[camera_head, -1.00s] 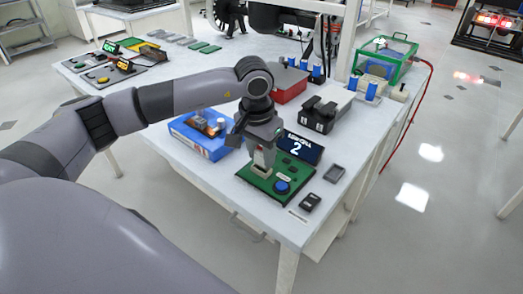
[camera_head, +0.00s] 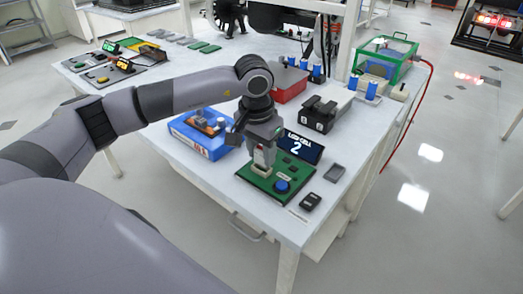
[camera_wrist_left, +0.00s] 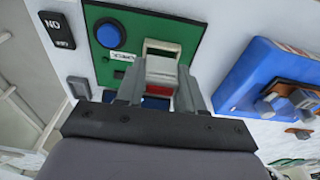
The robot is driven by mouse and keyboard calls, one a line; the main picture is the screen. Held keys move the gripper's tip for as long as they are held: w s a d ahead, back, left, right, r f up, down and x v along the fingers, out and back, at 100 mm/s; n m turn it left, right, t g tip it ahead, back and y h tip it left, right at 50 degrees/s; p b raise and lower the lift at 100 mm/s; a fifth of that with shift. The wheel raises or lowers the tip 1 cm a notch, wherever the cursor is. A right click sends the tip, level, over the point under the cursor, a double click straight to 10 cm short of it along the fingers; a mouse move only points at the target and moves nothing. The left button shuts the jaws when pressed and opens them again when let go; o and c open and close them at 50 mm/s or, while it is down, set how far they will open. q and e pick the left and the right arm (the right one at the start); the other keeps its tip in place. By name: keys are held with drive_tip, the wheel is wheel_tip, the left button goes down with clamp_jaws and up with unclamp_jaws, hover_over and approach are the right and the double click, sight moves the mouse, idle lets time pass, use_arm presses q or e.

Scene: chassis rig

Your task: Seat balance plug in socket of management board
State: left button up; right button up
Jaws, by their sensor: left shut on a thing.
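The beige socket (camera_head: 261,169) is right below the fingertips. In the left wrist view the plug lines up with the socket (camera_wrist_left: 162,46). I cannot tell how deep the plug sits in it. My right gripper is not in view.
A blue tray (camera_head: 189,140) with small parts stands left of the board. A black block (camera_head: 321,114) and a red bin (camera_head: 289,86) stand behind it. Small dark devices (camera_head: 311,201) lie at the table's right edge.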

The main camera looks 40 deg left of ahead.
use_arm(q)
drive_tip(key=shift+b, duration=0.35)
idle(0.7)
drive_tip(key=shift+f+b, duration=0.8)
drive_tip(key=shift+f, duration=0.15)
drive_tip(key=shift+r, duration=0.1)
drive_tip(key=shift+r+p, duration=0.3)
drive_tip(key=shift+r, duration=0.2)
drive_tip(key=shift+b, duration=0.4)
idle(1.8)
drive_tip(key=shift+f+b, duration=0.5)
drive_tip(key=shift+f, duration=0.05)
drive_tip(key=o, duration=1.2)
